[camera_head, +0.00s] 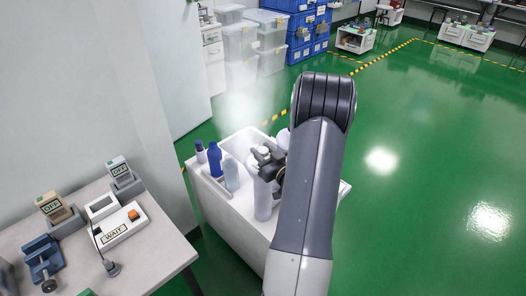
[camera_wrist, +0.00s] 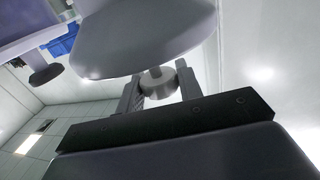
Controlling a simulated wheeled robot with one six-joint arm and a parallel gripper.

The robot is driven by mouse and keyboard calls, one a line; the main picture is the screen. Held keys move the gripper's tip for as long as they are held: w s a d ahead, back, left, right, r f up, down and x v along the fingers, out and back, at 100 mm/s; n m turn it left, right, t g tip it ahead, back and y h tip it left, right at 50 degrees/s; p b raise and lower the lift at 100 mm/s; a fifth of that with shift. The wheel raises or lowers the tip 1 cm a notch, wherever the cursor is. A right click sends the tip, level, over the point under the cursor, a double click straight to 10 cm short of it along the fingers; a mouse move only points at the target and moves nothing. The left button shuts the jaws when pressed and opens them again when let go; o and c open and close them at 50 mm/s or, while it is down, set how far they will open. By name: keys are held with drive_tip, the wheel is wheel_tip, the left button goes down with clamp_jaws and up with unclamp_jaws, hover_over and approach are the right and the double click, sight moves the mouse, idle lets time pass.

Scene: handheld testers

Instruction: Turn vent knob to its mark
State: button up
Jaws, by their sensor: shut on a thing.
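In the wrist view a short round grey knob (camera_wrist: 158,88), which I take as the vent knob, sits on a thin stem below a large smooth grey body (camera_wrist: 140,40). My gripper (camera_wrist: 160,90) has one finger on each side of the knob and is shut on it. In the head view my gripper (camera_head: 266,162) is at a white-topped grey cylinder (camera_head: 263,205) on the white cabinet (camera_head: 228,200). My arm hides much of this spot, and the knob cannot be made out there. I cannot see a mark in either view.
Blue bottles (camera_head: 215,160) and a pale bottle (camera_head: 231,175) stand close left of my gripper. Pale mist hangs behind the cabinet. A table (camera_head: 165,245) with handheld testers in cradles is at the lower left. Green floor (camera_head: 420,190) is clear on the right.

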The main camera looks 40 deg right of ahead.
drive_tip(key=shift+c, duration=0.8)
